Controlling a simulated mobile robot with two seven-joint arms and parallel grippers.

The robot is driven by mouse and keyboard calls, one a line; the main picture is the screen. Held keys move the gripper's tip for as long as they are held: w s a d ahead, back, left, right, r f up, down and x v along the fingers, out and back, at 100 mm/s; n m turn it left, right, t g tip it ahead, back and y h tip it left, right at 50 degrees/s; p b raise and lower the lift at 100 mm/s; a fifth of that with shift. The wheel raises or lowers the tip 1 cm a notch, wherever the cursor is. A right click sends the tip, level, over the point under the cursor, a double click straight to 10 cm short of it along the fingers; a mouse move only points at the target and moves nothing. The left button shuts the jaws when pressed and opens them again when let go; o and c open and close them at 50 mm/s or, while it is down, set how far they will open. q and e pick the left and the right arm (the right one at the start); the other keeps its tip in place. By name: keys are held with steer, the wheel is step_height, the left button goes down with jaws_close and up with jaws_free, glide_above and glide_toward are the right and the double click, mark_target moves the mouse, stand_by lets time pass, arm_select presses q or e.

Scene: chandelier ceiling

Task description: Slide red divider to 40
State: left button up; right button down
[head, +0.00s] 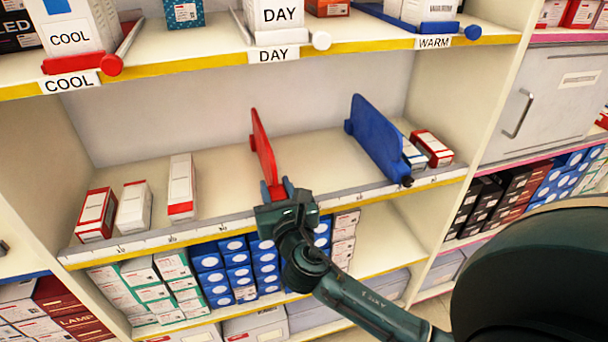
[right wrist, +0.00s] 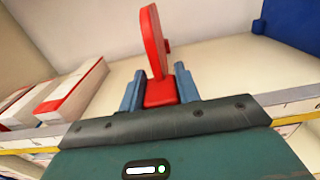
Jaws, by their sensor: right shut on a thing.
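The red divider (head: 262,146) stands upright near the middle of the middle shelf (head: 325,158). My right gripper (head: 277,190) is at its front end by the shelf edge. In the right wrist view the two blue-grey fingers (right wrist: 160,90) stand on either side of the red block at the foot of the divider (right wrist: 150,40), shut on it. The scale strip (head: 200,233) runs along the shelf's front edge; its numbers are too small to read surely, and my gripper covers part of it. My left gripper is not in view.
A blue divider (head: 378,137) stands to the right, with small boxes (head: 432,148) beyond it. Several white-and-red boxes (head: 181,187) stand to the left. The shelf between the boxes and the red divider is clear, as is the space between the dividers.

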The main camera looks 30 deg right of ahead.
steer(key=shift+w+a, duration=0.25)
steer(key=shift+a, duration=0.75)
steer(key=c, duration=1)
jaws_free()
steer(key=shift+s, duration=0.15)
steer(key=v, duration=1.3)
